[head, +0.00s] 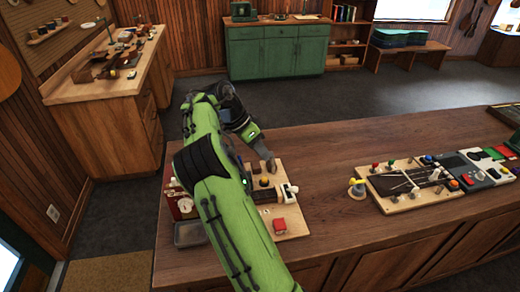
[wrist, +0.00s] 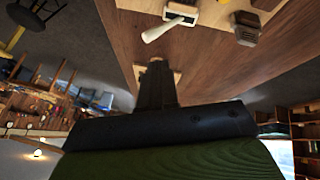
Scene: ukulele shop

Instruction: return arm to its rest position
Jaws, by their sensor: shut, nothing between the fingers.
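My green arm (head: 222,190) reaches from the bottom of the head view up over the bench, then bends back down at the elbow. My gripper (head: 269,162) is above the back of a wooden fixture board (head: 293,222) at the bench's left end. In the wrist view its dark fingers (wrist: 157,68) are together, with nothing held between them. I cannot tell how much clearance there is between the fingertips and the board. My arm hides part of the board and the things on it.
The bench (head: 325,160) has bare wood right of the board. A second board (head: 400,205) with pegs stands farther right. Open floor lies behind the bench.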

